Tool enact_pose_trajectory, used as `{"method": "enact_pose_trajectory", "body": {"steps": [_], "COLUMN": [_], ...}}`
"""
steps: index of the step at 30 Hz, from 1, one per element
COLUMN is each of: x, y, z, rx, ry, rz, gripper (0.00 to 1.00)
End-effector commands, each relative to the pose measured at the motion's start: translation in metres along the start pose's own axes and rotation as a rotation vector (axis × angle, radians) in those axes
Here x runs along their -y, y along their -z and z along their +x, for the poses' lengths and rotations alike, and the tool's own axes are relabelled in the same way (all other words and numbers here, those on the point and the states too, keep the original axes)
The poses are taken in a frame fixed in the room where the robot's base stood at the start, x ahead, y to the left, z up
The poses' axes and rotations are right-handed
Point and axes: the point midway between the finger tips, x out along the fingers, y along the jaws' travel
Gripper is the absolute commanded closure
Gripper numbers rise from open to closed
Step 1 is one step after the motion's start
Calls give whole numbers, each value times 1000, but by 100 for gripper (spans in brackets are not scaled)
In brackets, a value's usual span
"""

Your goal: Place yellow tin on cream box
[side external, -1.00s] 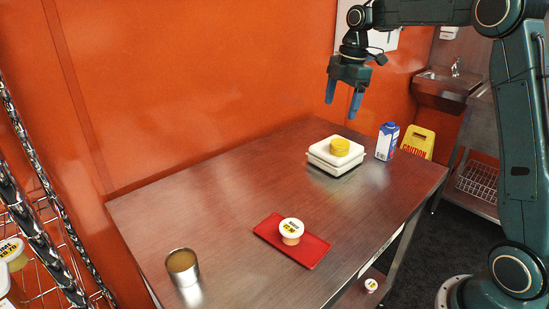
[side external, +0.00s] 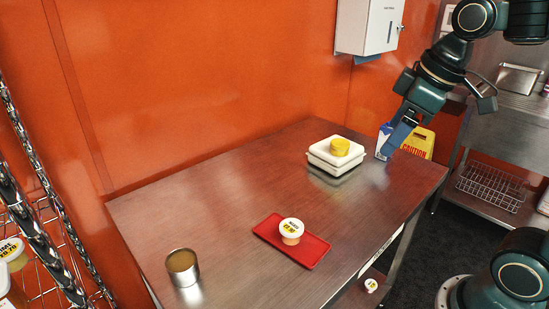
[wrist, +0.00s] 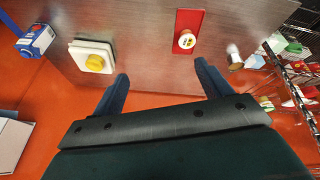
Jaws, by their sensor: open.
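The yellow tin (side external: 340,146) sits upright on top of the cream box (side external: 322,161), near the back of the steel table. In the wrist view the yellow tin (wrist: 95,63) and the cream box (wrist: 78,46) lie to the left of my fingers. My gripper (side external: 397,146) is off to the right of the box in the side view, in front of the milk carton. In the wrist view my gripper (wrist: 160,75) has its fingers wide apart with nothing between them. It is apart from the tin.
A red tray (side external: 311,253) with a labelled tub (side external: 291,231) on it lies at the table's front. An open metal can (side external: 183,267) stands at the left. A blue-and-white carton (side external: 383,136), partly hidden by my gripper, stands right of the box. The table's middle is clear.

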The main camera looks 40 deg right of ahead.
Motion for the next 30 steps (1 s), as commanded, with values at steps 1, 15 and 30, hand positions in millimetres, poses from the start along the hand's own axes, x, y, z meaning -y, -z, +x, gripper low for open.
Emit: {"method": "enact_pose_trajectory", "body": {"steps": [1,15,30], "x": [8,40,41], "y": [-12,-78,-80], "z": [-1,10,10], "rx": [-15,-105,-106], "ry": [-6,-32,-32], "rz": [40,340,350], "gripper": [23,23,23]}}
